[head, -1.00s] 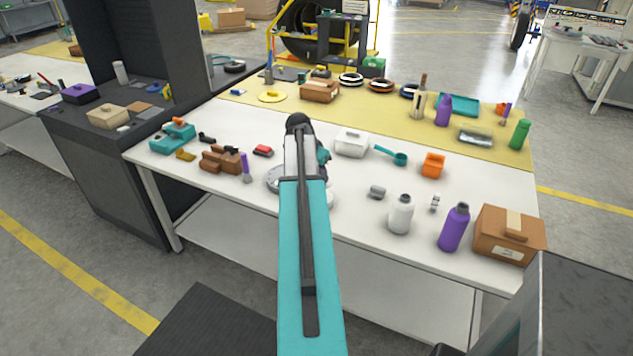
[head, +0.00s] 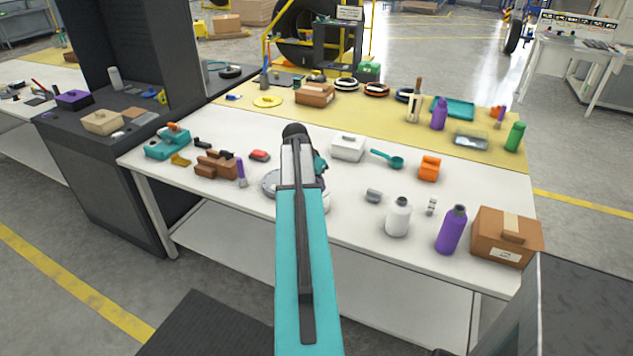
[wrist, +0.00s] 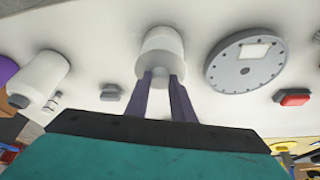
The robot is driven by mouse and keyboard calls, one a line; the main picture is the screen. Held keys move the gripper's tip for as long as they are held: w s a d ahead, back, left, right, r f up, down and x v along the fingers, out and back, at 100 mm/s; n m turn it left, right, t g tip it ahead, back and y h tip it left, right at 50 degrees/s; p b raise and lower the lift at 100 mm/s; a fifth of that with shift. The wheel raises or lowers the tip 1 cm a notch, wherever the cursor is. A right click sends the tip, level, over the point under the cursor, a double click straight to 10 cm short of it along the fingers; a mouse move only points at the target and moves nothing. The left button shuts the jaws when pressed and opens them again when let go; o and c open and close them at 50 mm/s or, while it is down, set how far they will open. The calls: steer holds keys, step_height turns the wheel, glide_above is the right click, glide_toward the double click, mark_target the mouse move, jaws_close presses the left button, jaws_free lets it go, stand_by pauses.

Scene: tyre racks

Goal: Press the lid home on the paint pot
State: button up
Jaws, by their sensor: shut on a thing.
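The paint pot (wrist: 162,40) is a white cylinder standing upright on the white table in the wrist view. Its pale lid (wrist: 158,64) is on the near end, at the pot's mouth. I cannot tell whether a gap is left between lid and pot. My gripper (wrist: 160,77) has its two dark purple fingers shut on the lid at its middle. In the head view my arm hides the gripper and most of the pot; only a white edge of the pot (head: 326,201) shows right of the arm.
A grey disc with a white label (wrist: 247,62) lies close beside the pot. A small grey block (wrist: 110,92) and a white bottle (wrist: 40,80) are on the other side. A white box (head: 347,149) stands behind. A purple bottle (head: 451,230) and cardboard box (head: 507,236) are at right.

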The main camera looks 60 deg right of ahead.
steer(key=shift+f+b, duration=1)
steer(key=shift+f, duration=1)
steer(key=shift+f, duration=0.2)
stand_by(1.0)
steer(key=o, duration=1.6)
steer(key=shift+c, duration=0.2)
steer(key=shift+r, duration=0.15)
steer(key=shift+r+p, duration=1.7)
steer(key=shift+r, duration=1.7)
steer(key=shift+c, duration=0.3)
jaws_close()
